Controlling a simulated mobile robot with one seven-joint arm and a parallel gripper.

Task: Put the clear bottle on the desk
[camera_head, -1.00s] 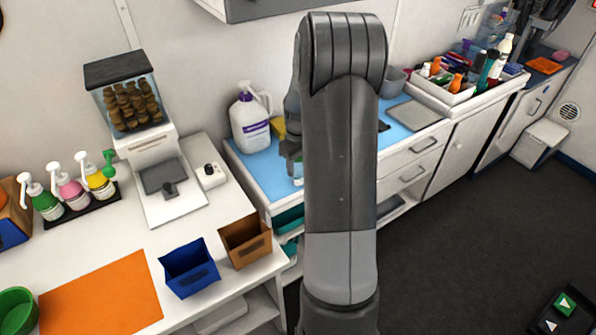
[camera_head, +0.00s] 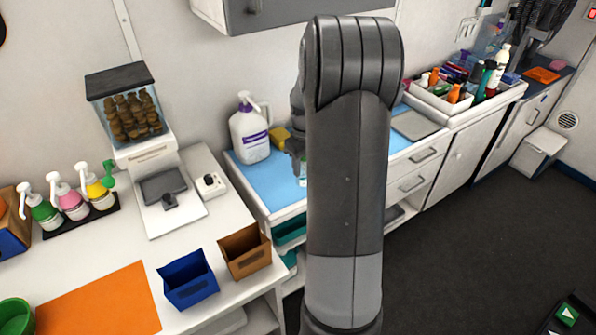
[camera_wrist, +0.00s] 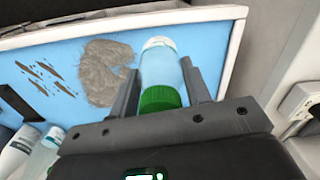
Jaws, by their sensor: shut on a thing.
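The clear bottle (camera_wrist: 161,68) has a green cap (camera_wrist: 159,98) and sits between the two fingers of my gripper (camera_wrist: 165,88) in the wrist view. My gripper is shut on it, with the cap end nearer the wrist camera. Behind the bottle is a blue counter top (camera_wrist: 60,60) with a white rim. I cannot tell how high the bottle is above it. In the head view, my arm hides most of the gripper and bottle. A white desk-like counter (camera_head: 110,240) stands at the left.
An orange mat (camera_head: 100,305), a blue bin (camera_head: 188,280) and a brown bin (camera_head: 245,252) are on the left counter. A white jug (camera_head: 250,132) stands on the blue top (camera_head: 262,175). A grey fur clump (camera_wrist: 108,70) shows in the wrist view. Dark floor (camera_head: 480,240) is open at right.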

